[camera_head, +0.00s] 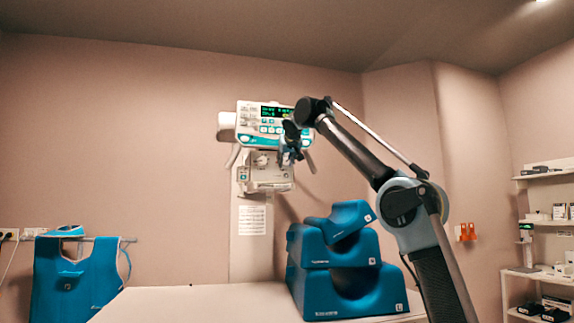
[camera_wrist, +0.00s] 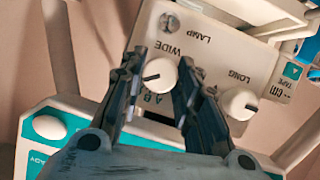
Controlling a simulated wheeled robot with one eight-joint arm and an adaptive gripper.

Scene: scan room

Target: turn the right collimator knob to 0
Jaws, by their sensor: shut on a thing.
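The collimator box (camera_head: 268,181) hangs below the control console, with its front face towards me. My gripper (camera_head: 287,155) is at the right side of this face and hides the right knob in the head view. In the wrist view, which appears upside down, the white right knob (camera_wrist: 157,75) sits between the fingertips of my gripper (camera_wrist: 158,82), and the fingers are shut on it. Its dark pointer line points left in that view. Letters beside it are partly covered by my fingers. The left knob (camera_head: 262,159) is free and also shows in the wrist view (camera_wrist: 240,103).
The console (camera_head: 245,133) with a lit display is just above the collimator. Stacked blue positioning pads (camera_head: 345,283) stand on the white table (camera_head: 190,305) below. A blue apron (camera_head: 75,280) hangs at left. Shelves (camera_head: 545,177) stand at right.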

